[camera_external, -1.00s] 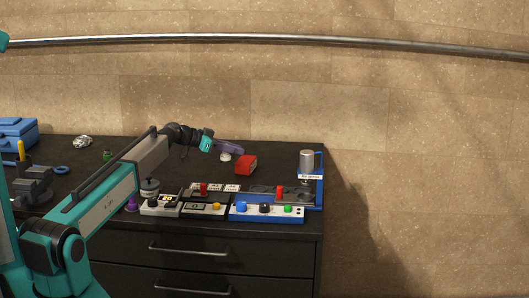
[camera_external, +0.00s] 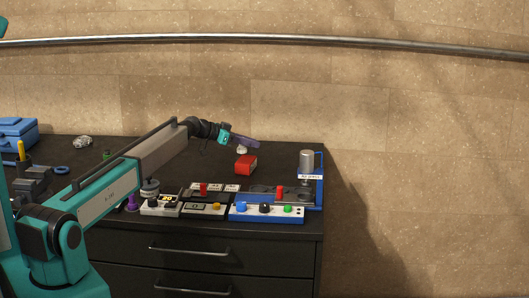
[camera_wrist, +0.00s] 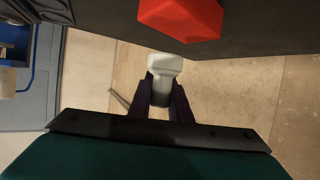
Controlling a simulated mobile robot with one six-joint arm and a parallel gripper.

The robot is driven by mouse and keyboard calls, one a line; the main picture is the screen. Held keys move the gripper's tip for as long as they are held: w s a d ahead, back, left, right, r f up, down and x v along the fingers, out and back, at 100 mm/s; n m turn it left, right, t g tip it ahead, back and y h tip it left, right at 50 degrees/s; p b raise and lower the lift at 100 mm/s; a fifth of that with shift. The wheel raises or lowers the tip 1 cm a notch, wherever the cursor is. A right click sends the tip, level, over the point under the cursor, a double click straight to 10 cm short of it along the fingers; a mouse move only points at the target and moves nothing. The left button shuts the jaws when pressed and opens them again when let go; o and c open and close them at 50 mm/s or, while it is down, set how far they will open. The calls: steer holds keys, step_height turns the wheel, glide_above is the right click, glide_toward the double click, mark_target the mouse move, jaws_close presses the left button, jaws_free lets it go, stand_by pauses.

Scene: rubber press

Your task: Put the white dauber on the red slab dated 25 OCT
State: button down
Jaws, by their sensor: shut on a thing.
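My gripper (camera_external: 246,143) is shut on the white dauber (camera_external: 241,150). In the wrist view, the gripper's dark fingers (camera_wrist: 164,98) close on both sides of the dauber's narrow part, and its wide white end (camera_wrist: 164,63) sticks out beyond them. A red block (camera_external: 246,165) lies on the dark bench top, below the dauber in the outside view and apart from it. It also shows at the top of the wrist view (camera_wrist: 182,15). No date is readable on its visible faces. Small white labels (camera_external: 210,187) lie nearer the front, too small to read.
A blue press (camera_external: 311,190) with a grey cylinder stands at the bench's right end. Control boxes with coloured buttons (camera_external: 265,211) line the front edge. A grey pot (camera_external: 150,188) and a purple item (camera_external: 132,203) stand left of them. The bench behind the red block looks clear.

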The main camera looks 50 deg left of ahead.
mark_target(254, 158)
steer(key=shift+w+a+f, duration=0.1)
steer(key=shift+w+a, duration=0.2)
steer(key=shift+w, duration=0.55)
steer(key=shift+w+a+p, duration=0.15)
steer(key=shift+w+p, duration=0.15)
steer(key=shift+p, duration=0.05)
steer(key=shift+w+f, duration=0.1)
steer(key=shift+w, duration=0.05)
steer(key=shift+f+p, duration=1.1)
steer(key=shift+f, duration=0.55)
steer(key=shift+f+b, duration=0.2)
steer(key=shift+b, duration=0.15)
steer(key=c, duration=1.6)
jaws_free()
steer(key=shift+c, duration=0.2)
